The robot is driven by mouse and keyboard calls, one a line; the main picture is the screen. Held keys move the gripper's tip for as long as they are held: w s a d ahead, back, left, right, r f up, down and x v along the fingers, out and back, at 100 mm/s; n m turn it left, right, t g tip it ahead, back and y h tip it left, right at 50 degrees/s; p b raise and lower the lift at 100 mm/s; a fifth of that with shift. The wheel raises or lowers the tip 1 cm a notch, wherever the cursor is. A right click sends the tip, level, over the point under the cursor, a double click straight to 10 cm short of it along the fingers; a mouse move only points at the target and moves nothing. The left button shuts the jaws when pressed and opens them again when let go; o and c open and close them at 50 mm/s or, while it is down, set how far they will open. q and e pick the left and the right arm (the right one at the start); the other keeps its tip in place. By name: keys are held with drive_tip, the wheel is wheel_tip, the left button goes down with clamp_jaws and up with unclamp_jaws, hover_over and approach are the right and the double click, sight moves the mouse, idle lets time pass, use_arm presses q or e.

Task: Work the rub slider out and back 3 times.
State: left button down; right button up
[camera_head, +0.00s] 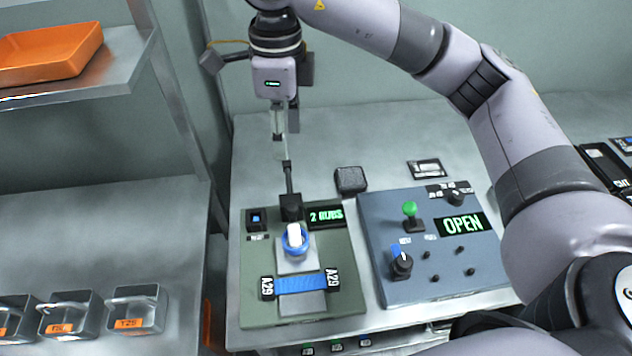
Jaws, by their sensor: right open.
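The rub slider (295,241), a white knob with a blue ring around it, stands on a light plate of the green rub tester (340,285). The tester's display (325,215) reads "2 RUBS". A blue webbing strip (302,284) lies across the front of the tester between two tags marked A29. My right gripper (289,188) is open and points down just behind the slider, apart from it in the picture; its height above the tester is hard to judge. Its two fingers overlap in this view. My left gripper is not in view.
A blue-grey control panel (440,282) with a green lever, a dark knob and an "OPEN" display stands to the right. A dark grey block (350,180) lies behind the tester. Metal bins (135,308) and an orange tray (50,55) are on shelves at left.

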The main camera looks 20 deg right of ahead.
drive_tip(key=p, duration=0.3)
hover_over(292, 205)
drive_tip(key=shift+m, duration=0.4)
wheel_tip(292, 205, down, 13)
drive_tip(key=shift+s+r, duration=0.1)
drive_tip(key=shift+r, duration=0.05)
wheel_tip(292, 205, down, 3)
drive_tip(key=shift+f+p, duration=0.2)
drive_tip(key=shift+p, duration=0.1)
drive_tip(key=shift+f, duration=0.45)
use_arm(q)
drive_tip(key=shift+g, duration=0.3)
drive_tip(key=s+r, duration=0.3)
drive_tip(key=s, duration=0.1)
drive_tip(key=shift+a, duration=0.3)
use_arm(e)
drive_tip(key=shift+a, duration=0.1)
drive_tip(key=shift+c, duration=0.3)
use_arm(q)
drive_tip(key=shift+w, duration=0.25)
use_arm(e)
clamp_jaws()
